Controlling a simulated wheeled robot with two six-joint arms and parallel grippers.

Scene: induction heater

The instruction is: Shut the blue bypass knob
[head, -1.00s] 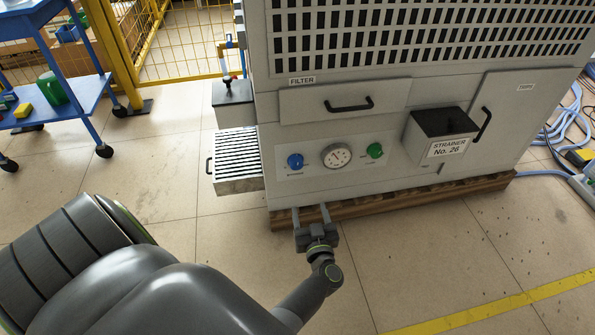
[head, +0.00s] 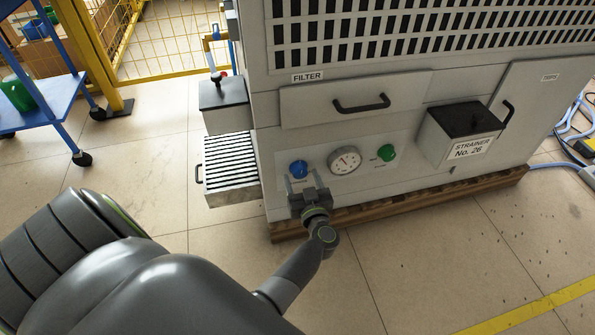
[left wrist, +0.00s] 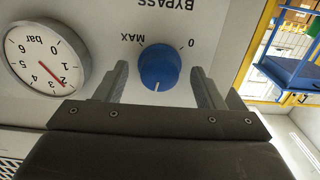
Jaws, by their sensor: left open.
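The blue bypass knob (head: 298,169) is on the grey front panel of the machine, left of a round gauge (head: 344,160). In the left wrist view the knob (left wrist: 159,68) sits between the open fingers, with "BYPASS", "MAX" and "0" printed beside it upside down. Its white mark points toward the picture's bottom, at neither label. My left gripper (head: 303,184) is open just below and in front of the knob, with a gap showing on both sides. Whether the fingertips reach around the knob is hard to tell. My right gripper is not in view.
A green knob (head: 386,153) is right of the gauge. A strainer box (head: 465,135) sticks out at the right, and a black-handled filter drawer (head: 352,98) is above. A slatted tray (head: 232,168) juts out at the left. The floor in front is clear.

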